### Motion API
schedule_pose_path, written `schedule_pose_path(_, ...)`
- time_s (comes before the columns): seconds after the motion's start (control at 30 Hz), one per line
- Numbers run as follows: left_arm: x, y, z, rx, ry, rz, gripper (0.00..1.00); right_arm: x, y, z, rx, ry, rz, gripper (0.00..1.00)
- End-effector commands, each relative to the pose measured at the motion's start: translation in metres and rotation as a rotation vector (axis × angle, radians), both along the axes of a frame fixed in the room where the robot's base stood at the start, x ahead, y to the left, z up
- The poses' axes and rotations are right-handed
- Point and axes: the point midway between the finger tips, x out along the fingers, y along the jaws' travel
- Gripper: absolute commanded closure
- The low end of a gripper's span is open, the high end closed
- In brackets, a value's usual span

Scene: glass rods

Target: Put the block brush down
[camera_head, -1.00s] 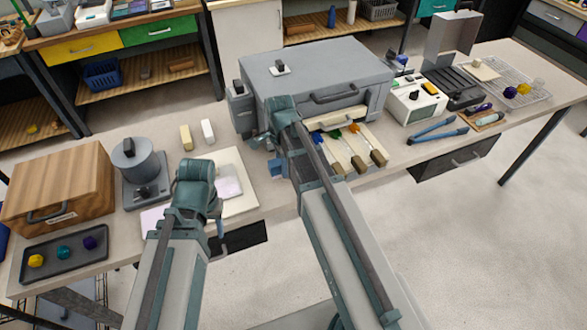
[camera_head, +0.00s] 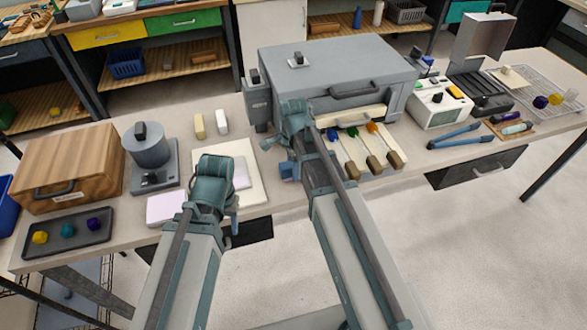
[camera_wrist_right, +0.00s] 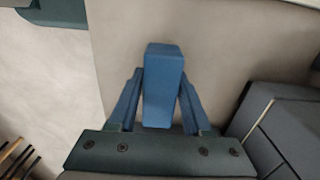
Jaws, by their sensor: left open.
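The block brush is a blue rectangular block (camera_wrist_right: 163,85) in the right wrist view. It stands between the two fingers of my right gripper (camera_wrist_right: 160,95), which press on both its sides. In the head view my right gripper (camera_head: 291,168) is over the front of the table, left of the brushes with wooden handles (camera_head: 378,165). The block brush is hard to tell apart from the gripper there. My left gripper (camera_head: 233,208) is open and empty near the table's front edge, by a pale board (camera_head: 256,190).
A large grey kiln (camera_head: 340,75) stands behind my right gripper. A pale pink pad (camera_head: 166,208) lies beside the board. Yellowish (camera_head: 199,126) and white (camera_head: 222,122) blocks stand behind. A wooden box (camera_head: 65,165) and dark tray (camera_head: 95,242) are at the left.

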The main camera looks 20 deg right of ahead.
Motion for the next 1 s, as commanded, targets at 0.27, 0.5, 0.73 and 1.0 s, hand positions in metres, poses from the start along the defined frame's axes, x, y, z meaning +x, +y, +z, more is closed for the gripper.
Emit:
schedule_pose_path(0.27,0.0,0.0,0.0,0.0,0.0,0.0,0.5,0.0,0.0,0.0,0.0,0.0,0.0,0.28)
schedule_pose_path(0.5,0.0,0.0,0.003,0.0,0.0,0.0,0.5,0.0,0.0,0.003,0.0,0.0,0.0,0.28)
schedule_pose_path(0.73,0.0,0.0,0.02,0.0,0.0,0.0,0.5,0.0,0.0,0.02,0.0,0.0,0.0,0.28)
schedule_pose_path(1.0,0.0,0.0,0.058,0.0,0.0,0.0,0.5,0.0,0.0,0.058,0.0,0.0,0.0,0.28)
